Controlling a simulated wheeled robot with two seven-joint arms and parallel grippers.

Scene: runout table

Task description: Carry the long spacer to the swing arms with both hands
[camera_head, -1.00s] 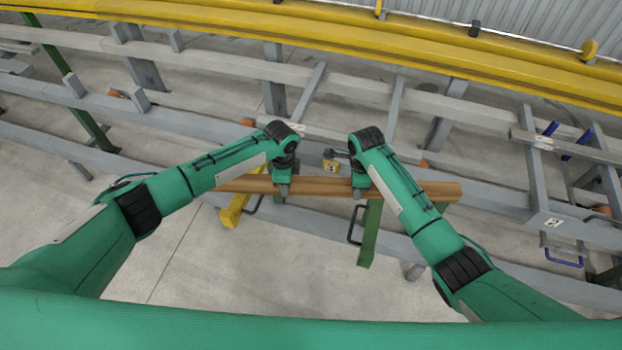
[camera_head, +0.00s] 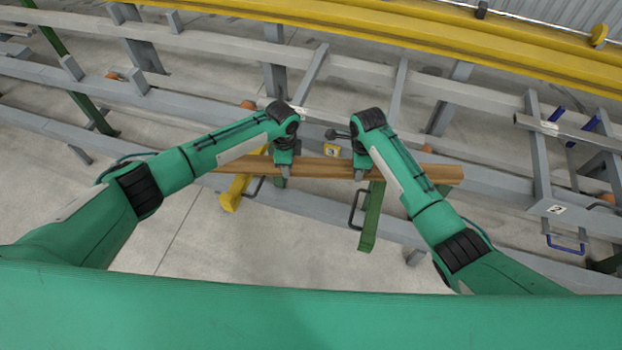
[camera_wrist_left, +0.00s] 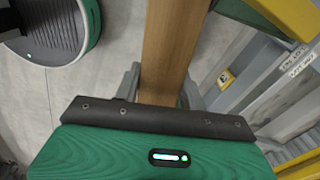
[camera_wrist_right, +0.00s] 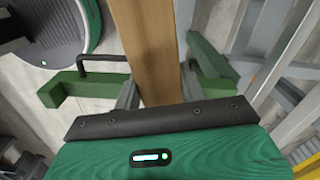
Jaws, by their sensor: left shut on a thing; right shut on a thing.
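The long spacer is a brown wooden bar (camera_head: 325,168) lying roughly level across the middle of the head view. My left gripper (camera_head: 281,178) is shut on it left of its middle. My right gripper (camera_head: 359,172) is shut on it further right. The bar also runs between the fingers in the left wrist view (camera_wrist_left: 168,50) and the right wrist view (camera_wrist_right: 148,45). A yellow arm (camera_head: 235,190) and a green arm (camera_head: 371,215) with black handles show below the bar; they may be the swing arms. I cannot tell whether the bar touches them.
Grey rails (camera_head: 200,92) of the table frame run across beyond the bar. A yellow beam (camera_head: 420,35) spans the back. A blue handle (camera_head: 567,246) and a number 2 tag (camera_head: 556,209) are at the right. A number 3 tag (camera_head: 331,150) sits just behind the bar. Concrete floor (camera_head: 240,255) is open nearer me.

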